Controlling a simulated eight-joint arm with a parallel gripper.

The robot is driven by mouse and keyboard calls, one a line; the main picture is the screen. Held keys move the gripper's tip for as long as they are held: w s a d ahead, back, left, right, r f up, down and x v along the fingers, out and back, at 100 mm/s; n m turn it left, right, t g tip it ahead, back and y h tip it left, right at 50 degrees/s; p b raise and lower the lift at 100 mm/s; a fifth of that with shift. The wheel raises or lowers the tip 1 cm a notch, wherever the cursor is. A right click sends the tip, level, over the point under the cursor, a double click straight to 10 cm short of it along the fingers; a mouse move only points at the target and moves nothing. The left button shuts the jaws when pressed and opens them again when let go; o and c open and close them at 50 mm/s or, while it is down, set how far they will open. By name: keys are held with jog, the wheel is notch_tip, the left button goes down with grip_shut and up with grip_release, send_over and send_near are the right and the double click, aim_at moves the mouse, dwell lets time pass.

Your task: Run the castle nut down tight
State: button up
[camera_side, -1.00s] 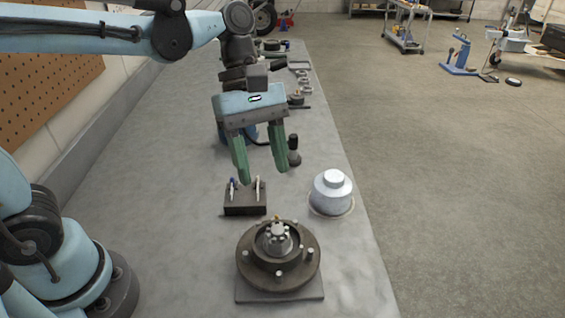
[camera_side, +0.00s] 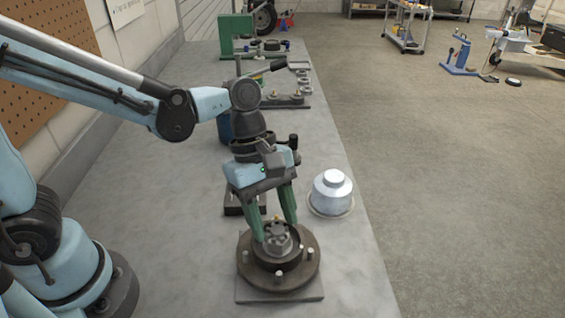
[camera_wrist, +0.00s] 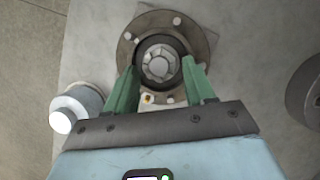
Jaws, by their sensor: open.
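The castle nut (camera_side: 279,240) sits at the centre of a dark round hub (camera_side: 250,268) with studs around its flange. In the wrist view the nut (camera_wrist: 158,65) shows slots around its top, inside the hub's dark ring. My gripper (camera_side: 275,229) is over the hub with its green fingers pointing down. In the wrist view my gripper (camera_wrist: 162,75) is open, with one finger on each side of the nut. I cannot tell if the fingers touch the nut. How far the nut is threaded on is not clear.
The hub is on a grey square plate (camera_side: 310,293) on the bench (camera_side: 190,230). A silver stepped cap (camera_side: 332,192) stands to the right. A dark block (camera_side: 234,208) is partly hidden behind my gripper. Several parts lie farther back.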

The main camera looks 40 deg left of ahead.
jog(key=shift+x, duration=1.05)
jog(key=c, duration=0.8)
jog(key=m, duration=0.2)
jog(key=m+g, duration=0.1)
jog(key=m, duration=0.1)
jog(key=shift+w+m+g+y, duration=0.15)
jog(key=shift+m+g+y, duration=0.15)
jog(key=shift+m+y, duration=0.1)
jog(key=o, duration=0.8)
jog(key=v, duration=1.2)
